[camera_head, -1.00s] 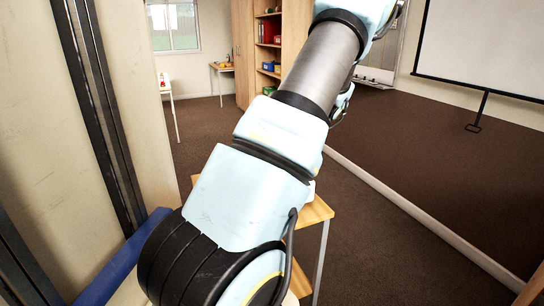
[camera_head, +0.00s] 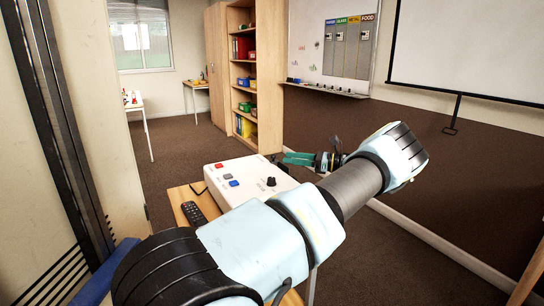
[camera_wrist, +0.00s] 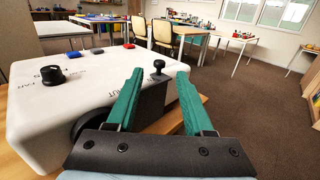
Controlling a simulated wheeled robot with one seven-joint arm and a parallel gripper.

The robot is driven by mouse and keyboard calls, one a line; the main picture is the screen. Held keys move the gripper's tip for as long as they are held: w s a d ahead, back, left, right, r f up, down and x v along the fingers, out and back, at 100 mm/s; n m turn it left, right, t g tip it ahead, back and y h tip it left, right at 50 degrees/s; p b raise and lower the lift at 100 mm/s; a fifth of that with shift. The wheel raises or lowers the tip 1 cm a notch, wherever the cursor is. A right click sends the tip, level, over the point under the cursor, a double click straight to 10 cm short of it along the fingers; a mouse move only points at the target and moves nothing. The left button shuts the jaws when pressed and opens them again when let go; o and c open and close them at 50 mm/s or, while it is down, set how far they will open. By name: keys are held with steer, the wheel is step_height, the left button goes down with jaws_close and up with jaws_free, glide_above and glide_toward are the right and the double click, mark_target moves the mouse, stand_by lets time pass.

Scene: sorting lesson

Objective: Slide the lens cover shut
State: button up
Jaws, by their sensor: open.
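The white projector (camera_head: 235,178) sits on a small wooden stand; in the wrist view its body (camera_wrist: 60,95) fills the left side. A dark round lens (camera_wrist: 88,122) shows low on its front, partly hidden by my gripper. A dark cover plate (camera_wrist: 151,104) with a small black knob (camera_wrist: 158,65) stands to the right of the lens, near the printed word SHUT. My gripper (camera_wrist: 160,74) is open, its green fingers either side of the knob in the picture. Contact is not visible. The gripper (camera_head: 290,158) is beyond the projector in the head view.
A black dial (camera_wrist: 52,75) and red and blue buttons are on the projector's top. A black remote (camera_head: 194,214) lies on the stand (camera_head: 180,197). A whiteboard, shelf and screen stand behind. The carpet right of the stand is clear in the wrist view.

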mark_target(273, 156)
steer(key=p+x, duration=0.2)
steer(key=x, duration=0.5)
steer(key=shift+s+a, duration=0.1)
steer(key=shift+c, duration=0.4)
jaws_close()
stand_by(0.8)
